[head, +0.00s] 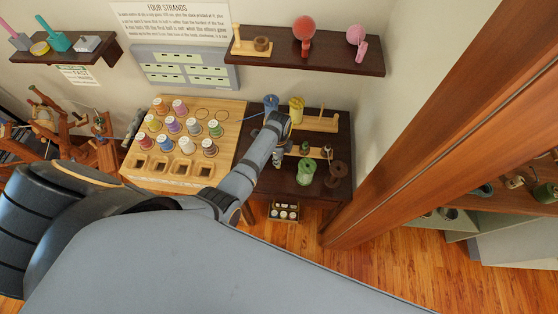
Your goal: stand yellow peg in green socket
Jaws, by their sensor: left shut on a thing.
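My left arm reaches in over the dark table (333,198). My left gripper (279,157) is low behind the forearm and mostly hidden by it. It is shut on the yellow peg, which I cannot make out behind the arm. A green, spool-shaped socket (306,172) stands upright on the dark table, a little to the right of the gripper and apart from it. A yellow flared piece (296,108) stands farther back, just beyond my wrist. My right gripper is not in view.
A blue piece (271,103) stands behind my wrist. A brown spool (338,170) is right of the green socket. A light wooden rack (322,124) lies at the back. A wooden board (225,112) with several spools is on the left. A brown post (400,170) rises at the right.

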